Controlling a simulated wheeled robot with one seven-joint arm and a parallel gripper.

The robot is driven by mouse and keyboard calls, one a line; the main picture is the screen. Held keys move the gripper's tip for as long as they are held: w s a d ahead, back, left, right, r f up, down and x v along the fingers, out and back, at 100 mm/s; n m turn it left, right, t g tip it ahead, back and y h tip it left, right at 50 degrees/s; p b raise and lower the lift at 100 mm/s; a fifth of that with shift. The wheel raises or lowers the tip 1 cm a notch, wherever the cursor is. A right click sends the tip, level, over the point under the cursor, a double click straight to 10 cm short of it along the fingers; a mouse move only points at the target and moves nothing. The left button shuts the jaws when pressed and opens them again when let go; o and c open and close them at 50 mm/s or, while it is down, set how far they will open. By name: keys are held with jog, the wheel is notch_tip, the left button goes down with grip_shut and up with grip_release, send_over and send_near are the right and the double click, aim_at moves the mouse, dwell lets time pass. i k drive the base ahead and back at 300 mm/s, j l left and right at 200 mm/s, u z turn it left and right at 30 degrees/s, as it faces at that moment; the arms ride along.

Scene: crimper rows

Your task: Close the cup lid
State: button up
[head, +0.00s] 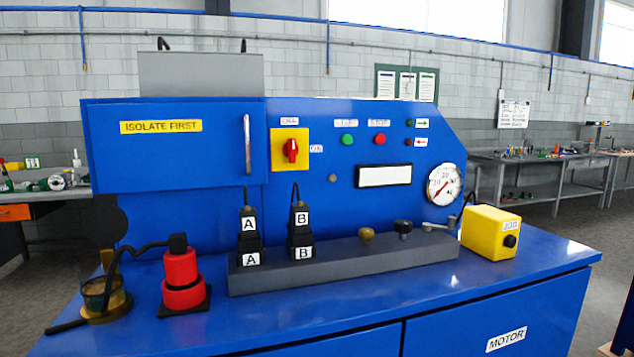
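A small amber, see-through cup (103,293) stands at the left front of the blue bench top, on a brass-coloured base. A dark round disc (95,220), which looks like its lid, stands upright above and behind the cup, tilted open. A tan piece (107,262) rises between the cup and the disc. A black bar (65,327) sticks out from the cup base toward the lower left. My gripper does not show in the head view.
A red cylinder (181,280) with a black cable stands just right of the cup. Black connectors marked A (249,235) and B (301,230) stand on a grey block (345,262). A blue cabinet (180,160) rises behind. The front bench strip is clear.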

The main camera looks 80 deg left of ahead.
aim_at(106, 224)
jog(key=k+j+u, duration=0.15)
jog(key=u, duration=3.1)
